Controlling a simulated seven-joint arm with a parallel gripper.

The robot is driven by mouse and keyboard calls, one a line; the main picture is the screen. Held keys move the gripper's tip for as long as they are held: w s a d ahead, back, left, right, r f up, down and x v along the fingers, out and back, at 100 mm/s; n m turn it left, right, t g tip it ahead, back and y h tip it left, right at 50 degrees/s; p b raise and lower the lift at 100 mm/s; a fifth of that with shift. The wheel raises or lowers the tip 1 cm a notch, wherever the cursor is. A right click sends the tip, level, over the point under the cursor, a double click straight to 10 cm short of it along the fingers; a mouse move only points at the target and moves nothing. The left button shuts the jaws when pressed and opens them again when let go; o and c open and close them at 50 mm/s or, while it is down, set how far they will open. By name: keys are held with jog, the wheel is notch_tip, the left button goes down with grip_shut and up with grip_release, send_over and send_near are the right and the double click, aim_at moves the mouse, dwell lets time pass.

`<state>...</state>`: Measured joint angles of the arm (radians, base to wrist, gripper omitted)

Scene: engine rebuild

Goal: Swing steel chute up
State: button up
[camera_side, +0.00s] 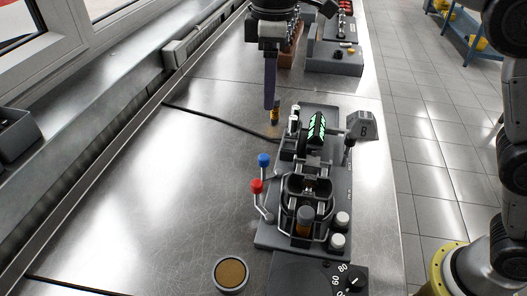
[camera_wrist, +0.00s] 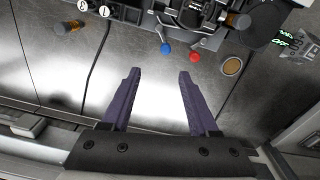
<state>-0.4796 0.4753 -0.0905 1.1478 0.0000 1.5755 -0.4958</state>
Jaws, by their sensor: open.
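The grey engine fixture (camera_side: 262,236) stands on the steel bench. A grey metal frame (camera_side: 290,186) sits in its middle, with a dark cylinder with a brown band (camera_side: 304,222) at its near end. I cannot tell for certain which part is the steel chute. A blue-knobbed lever (camera_side: 263,160) and a red-knobbed lever (camera_side: 257,186) stand at the fixture's left side; both knobs show in the wrist view, blue (camera_wrist: 166,48) and red (camera_wrist: 195,57). My gripper (camera_wrist: 157,72) is open and empty, above the bench. In the side view its purple fingers (camera_side: 269,106) point down, beyond the fixture.
A small brown-banded cylinder (camera_side: 275,114) is near my fingers in the side view. A round brown-topped disc (camera_side: 230,273) lies at the near left. A grey block marked B (camera_side: 361,127) is at the fixture's right. A black cable (camera_side: 215,119) crosses the bench. The bench's left is clear.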

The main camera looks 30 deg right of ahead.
aim_at(264, 156)
jog(key=f, duration=0.5)
jog(key=a+f, duration=0.1)
jog(key=f, duration=0.9)
jog(key=shift+s+a+f, duration=0.15)
jog(key=shift+a+f, duration=0.05)
jog(key=shift+f, duration=0.05)
jog(key=shift+c, duration=0.2)
grip_shut()
